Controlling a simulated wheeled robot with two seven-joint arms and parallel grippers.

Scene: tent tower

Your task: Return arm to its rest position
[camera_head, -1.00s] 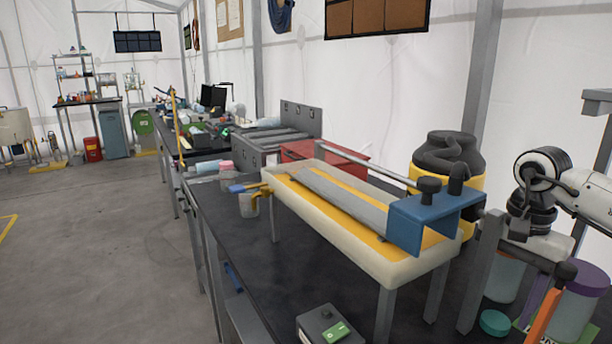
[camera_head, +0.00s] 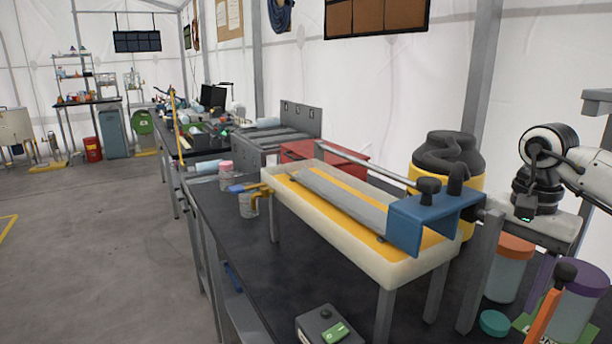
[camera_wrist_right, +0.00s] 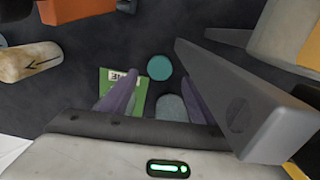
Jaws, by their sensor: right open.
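My right gripper (camera_head: 541,276) is at the right of the head view, pointing down above the dark bench. It is partly hidden behind the grey frame and beside jars. In the right wrist view, its two purple fingers (camera_wrist_right: 158,90) stand apart with nothing held between them. A round teal lid (camera_wrist_right: 159,67) and a green labelled card (camera_wrist_right: 118,85) lie on the bench below. My left gripper is not in view.
A grey post (camera_wrist_right: 235,105) stands close beside the gripper. An orange-lidded jar (camera_head: 511,262), a purple-lidded jar (camera_head: 582,300) and an orange-handled lever (camera_head: 543,318) crowd it. A padded yellow-topped stand (camera_head: 340,235) with a blue bracket (camera_head: 425,222) is to the left.

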